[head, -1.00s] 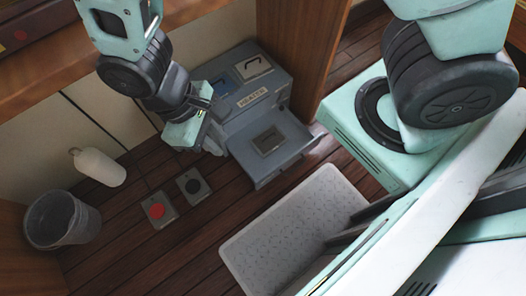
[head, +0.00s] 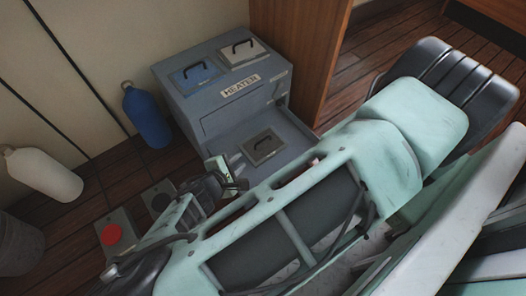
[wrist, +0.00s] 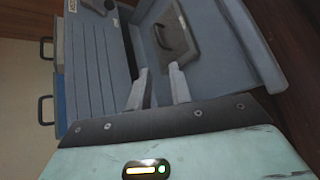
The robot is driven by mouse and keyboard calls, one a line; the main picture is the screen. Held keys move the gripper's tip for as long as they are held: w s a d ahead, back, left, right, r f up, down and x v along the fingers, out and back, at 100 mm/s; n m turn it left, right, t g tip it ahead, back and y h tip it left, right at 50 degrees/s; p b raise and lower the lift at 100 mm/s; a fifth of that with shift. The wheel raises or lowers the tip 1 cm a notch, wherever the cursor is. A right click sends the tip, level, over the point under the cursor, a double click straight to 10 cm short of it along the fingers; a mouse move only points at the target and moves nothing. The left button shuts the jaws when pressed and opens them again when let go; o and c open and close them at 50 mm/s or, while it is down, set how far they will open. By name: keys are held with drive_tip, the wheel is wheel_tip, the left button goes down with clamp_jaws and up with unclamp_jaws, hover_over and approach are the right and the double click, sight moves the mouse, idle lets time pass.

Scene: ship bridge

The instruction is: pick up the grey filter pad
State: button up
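The grey filter pad (head: 262,147) is a flat square with a dark handle, lying in the open lower drawer (head: 289,157) of the grey heater (head: 225,118). In the wrist view, the pad (wrist: 192,52) lies just beyond my fingertips, with its handle facing me. My gripper (head: 232,173) is at the left front of the drawer in the head view. In the wrist view, my gripper (wrist: 160,75) has its two fingers apart with nothing between them. The fingers look close to the pad but not around its handle. My arm hides part of the drawer's front.
A blue pad (head: 196,74) and a pale pad (head: 243,52), both with black handles, sit on top of the heater. A red-buttoned box (head: 113,234) is on the floor. A wooden panel (head: 303,60) borders the heater's right.

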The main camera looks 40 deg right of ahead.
drive_tip(key=b, duration=0.5)
approach(261, 141)
drive_tip(key=x, duration=0.3)
drive_tip(key=shift+f, duration=0.45)
drive_tip(key=b+x, duration=0.1)
drive_tip(key=x, duration=0.1)
drive_tip(key=b+x, duration=0.1)
drive_tip(key=b, duration=0.1)
drive_tip(key=b+x, duration=0.1)
drive_tip(key=x, duration=0.1)
drive_tip(key=shift+w+d+r+b, duration=0.1)
drive_tip(key=shift+d+b, duration=0.2)
drive_tip(key=shift+d, duration=0.15)
drive_tip(key=shift+w+d, duration=0.15)
drive_tip(key=shift+d, duration=0.05)
clamp_jaws()
